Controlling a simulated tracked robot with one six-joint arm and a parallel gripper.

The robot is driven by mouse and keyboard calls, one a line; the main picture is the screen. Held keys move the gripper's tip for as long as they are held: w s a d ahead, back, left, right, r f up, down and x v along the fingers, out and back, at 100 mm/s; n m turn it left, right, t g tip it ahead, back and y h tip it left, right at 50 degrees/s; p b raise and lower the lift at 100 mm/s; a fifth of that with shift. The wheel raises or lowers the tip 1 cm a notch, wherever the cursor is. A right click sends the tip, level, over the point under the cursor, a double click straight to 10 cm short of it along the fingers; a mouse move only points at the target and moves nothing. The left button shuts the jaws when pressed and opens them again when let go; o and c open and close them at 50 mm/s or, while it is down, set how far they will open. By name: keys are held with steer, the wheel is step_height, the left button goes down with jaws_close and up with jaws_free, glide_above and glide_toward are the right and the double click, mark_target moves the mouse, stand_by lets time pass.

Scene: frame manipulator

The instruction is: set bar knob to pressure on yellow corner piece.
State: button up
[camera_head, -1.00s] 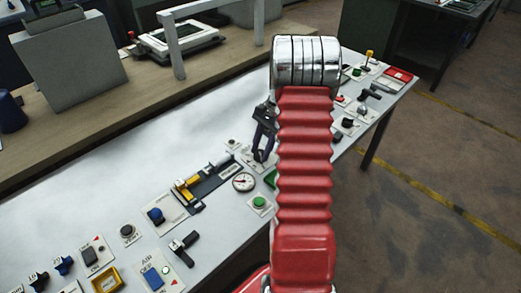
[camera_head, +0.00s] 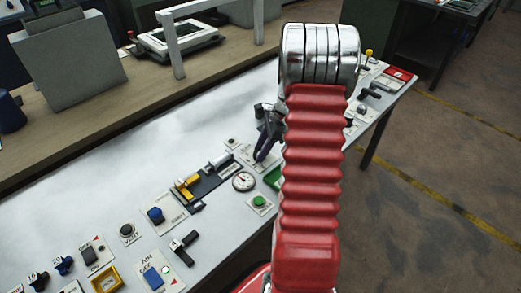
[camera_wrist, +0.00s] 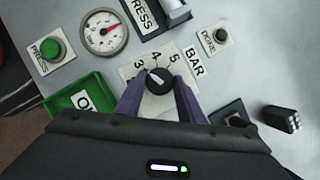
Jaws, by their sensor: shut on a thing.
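The bar knob (camera_wrist: 159,81) is a round black knob on a white plate marked 3, 4, 5 beside a BAR label (camera_wrist: 195,61). Its white mark points up and left, between 3 and 4. My gripper (camera_wrist: 158,90) has its two purple fingers on either side of the knob, shut on it. In the head view my gripper (camera_head: 264,153) reaches down to the panel and the knob is hidden or too small to tell. A yellow piece (camera_head: 186,187) sits in a dark fixture left of the gauge; I cannot read any pressure on it.
A pressure gauge (camera_wrist: 103,32), a green PRESS button (camera_wrist: 50,48), a green tray (camera_wrist: 75,108) and a DONE button (camera_wrist: 209,38) surround the knob. A yellow-framed box (camera_head: 107,280) lies at the front left. The panel's back is clear.

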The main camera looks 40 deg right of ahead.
steer(key=shift+m, duration=0.5)
steer(key=o, duration=1.1)
steer(key=shift+c, duration=0.2)
steer(key=v, duration=1.3)
steer(key=shift+s+r, duration=0.3)
steer(key=shift+d, duration=0.1)
